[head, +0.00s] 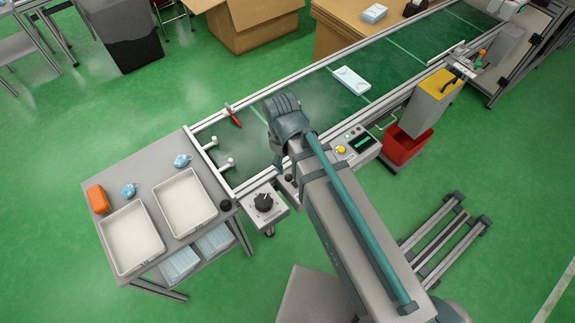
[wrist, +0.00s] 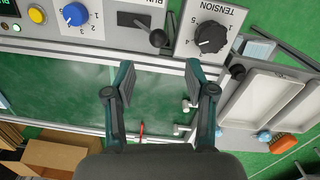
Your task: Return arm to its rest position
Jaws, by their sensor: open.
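My gripper shows in the wrist view (wrist: 163,78) with its two dark teal fingers spread apart and nothing between them. In the head view the end of my arm (head: 287,115) is over the near left part of the conveyor (head: 390,68). Its fingers are mostly hidden there by my own arm. In the wrist view the control panel with the black TENSION knob (wrist: 211,37) and a black lever (wrist: 157,37) lies beyond the fingertips.
A grey table (head: 158,165) with two white trays (head: 132,238) (head: 185,202), blue items and an orange brush (head: 98,199) stands left. A white packet (head: 350,80) lies on the belt. A red bin (head: 405,144) stands right of my arm.

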